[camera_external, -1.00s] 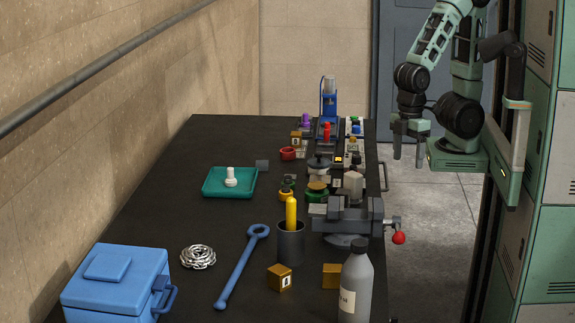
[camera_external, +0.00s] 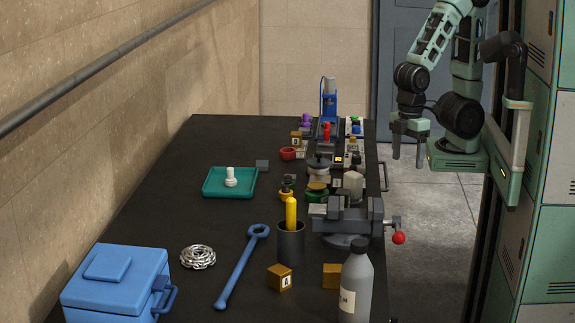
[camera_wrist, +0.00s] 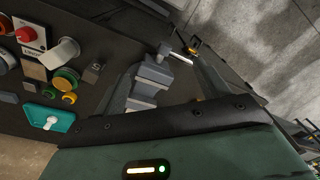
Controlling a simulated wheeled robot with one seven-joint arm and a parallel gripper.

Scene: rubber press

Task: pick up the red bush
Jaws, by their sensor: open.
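A small red ring-like piece (camera_external: 288,153), which looks like the red bush, lies on the dark bench beyond the teal tray, near the small parts left of the press. Another red piece (camera_external: 326,130) stands upright in front of the blue press; I cannot tell its exact form. My gripper (camera_external: 408,157) hangs fingers down, open and empty, over the floor to the right of the bench, well apart from both red pieces. In the wrist view, a red round piece (camera_wrist: 26,34) sits on a white labelled block at the upper left.
The blue press (camera_external: 329,98) stands at the bench's far end. A grey vise (camera_external: 345,217) with a red-knobbed handle juts over the right edge. A teal tray (camera_external: 215,190), dark cup (camera_external: 290,246), bottle (camera_external: 356,286), blue wrench (camera_external: 241,268) and blue box (camera_external: 115,285) occupy the bench.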

